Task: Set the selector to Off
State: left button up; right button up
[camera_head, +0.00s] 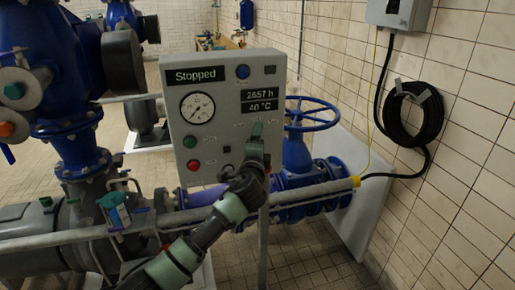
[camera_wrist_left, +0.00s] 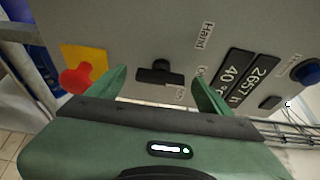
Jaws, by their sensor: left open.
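The grey control panel (camera_head: 225,110) stands upright in the head view, its upper display reading "Stopped". My left gripper (camera_head: 257,132) is in front of the panel's lower right part and hides the selector there. In the left wrist view, the black selector knob (camera_wrist_left: 160,73) sits on the panel between the green fingertips of my open left gripper (camera_wrist_left: 162,88), with gaps visible on both sides. A "Hand" label (camera_wrist_left: 205,35) is beside it; other labels are partly covered by the fingers. Which label the knob points to I cannot tell. My right gripper is not in view.
The panel also carries a gauge (camera_head: 198,107), a green button (camera_head: 190,142), a red button (camera_head: 194,165) and a blue button (camera_head: 243,72). A red knob on a yellow plate (camera_wrist_left: 80,76) is close to one finger. A blue handwheel (camera_head: 312,113) and a grey pipe (camera_head: 310,190) are near the panel.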

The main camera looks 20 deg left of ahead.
pick_arm(q)
jog(key=b+v, duration=0.1)
jog(key=v, duration=0.6)
jog(key=shift+b, duration=0.4)
jog(key=shift+s+f, duration=0.1)
jog(key=shift+s, duration=0.05)
jog(key=s+a+f+n+g+h+b, duration=0.1)
jog(key=s+f+n+g, duration=0.2)
jog(key=f, duration=1.6)
jog(key=s+a+f+n+g+h+b, duration=0.1)
jog(key=s+f+g, duration=0.3)
jog(key=f, duration=1.6)
jog(key=s+f+n+g+b, duration=0.2)
jog(key=s+f+n+g, duration=0.15)
jog(key=s+f, duration=1.5)
jog(key=s+f+n+g, duration=0.2)
jog(key=s+f, duration=0.4)
jog(key=s, duration=0.6)
jog(key=s+f+n+g+h+b, duration=0.1)
jog(key=s+f, duration=0.5)
jog(key=s, duration=0.6)
jog(key=s+f+n+g, duration=0.3)
jog(key=s+f, duration=0.4)
jog(key=s, duration=0.5)
jog(key=shift+s+h, duration=0.4)
